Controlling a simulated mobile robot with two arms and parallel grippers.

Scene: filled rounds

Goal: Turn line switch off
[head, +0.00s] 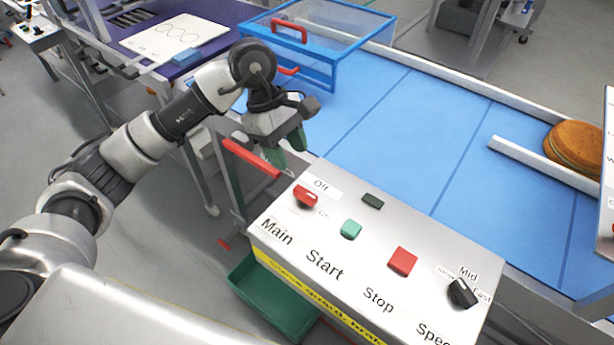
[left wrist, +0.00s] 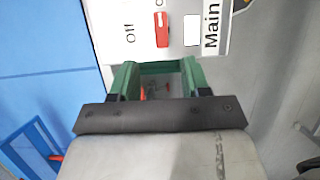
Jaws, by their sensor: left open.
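The control box (head: 322,238) has a red rotary switch (head: 306,196) above the label "Main", with "Off" printed beside it. The red switch also shows in the left wrist view (left wrist: 162,29), just beyond the fingertips. My left gripper (head: 286,158) has green fingers and is open and empty. It hangs off the box's far left corner, close to the switch but apart from it. In the left wrist view the two green fingers (left wrist: 157,78) stand apart with nothing between them. My right gripper is not in view.
A green button (head: 351,229), a red button (head: 402,261) and a black speed knob (head: 462,293) share the panel. A blue conveyor (head: 400,130) runs behind, with a blue-framed guard (head: 290,63) and a round brown item (head: 574,150). A green bin (head: 270,303) sits below.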

